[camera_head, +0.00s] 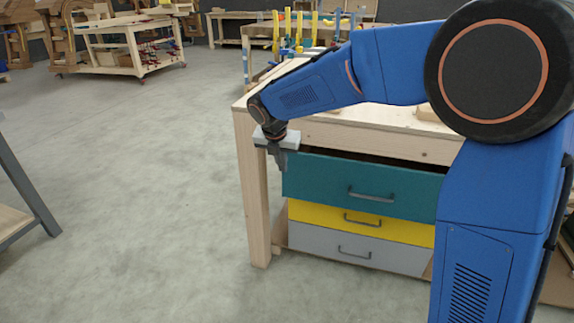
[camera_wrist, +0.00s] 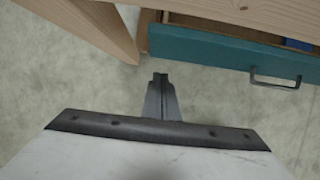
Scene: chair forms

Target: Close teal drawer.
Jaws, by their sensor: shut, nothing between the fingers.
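The teal drawer (camera_head: 340,188) is the top one of three under a wooden workbench. It stands out a little from the bench, with a dark gap above its front edge. In the wrist view, the teal drawer front (camera_wrist: 215,52) runs along the upper right, with its dark handle (camera_wrist: 276,79) and part of the open inside showing behind it. My gripper (camera_head: 278,163) is shut and empty, by the left end of the drawer front and near the bench leg. In the wrist view, my gripper (camera_wrist: 160,78) points at the floor, apart from the drawer's left end.
A yellow drawer (camera_head: 362,223) and a grey drawer (camera_head: 355,250) sit below. The wooden bench leg (camera_head: 253,195) stands left of them; it also shows in the wrist view (camera_wrist: 95,25). A blue thing (camera_wrist: 297,44) lies inside the teal drawer. The floor (camera_head: 140,200) is clear at left.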

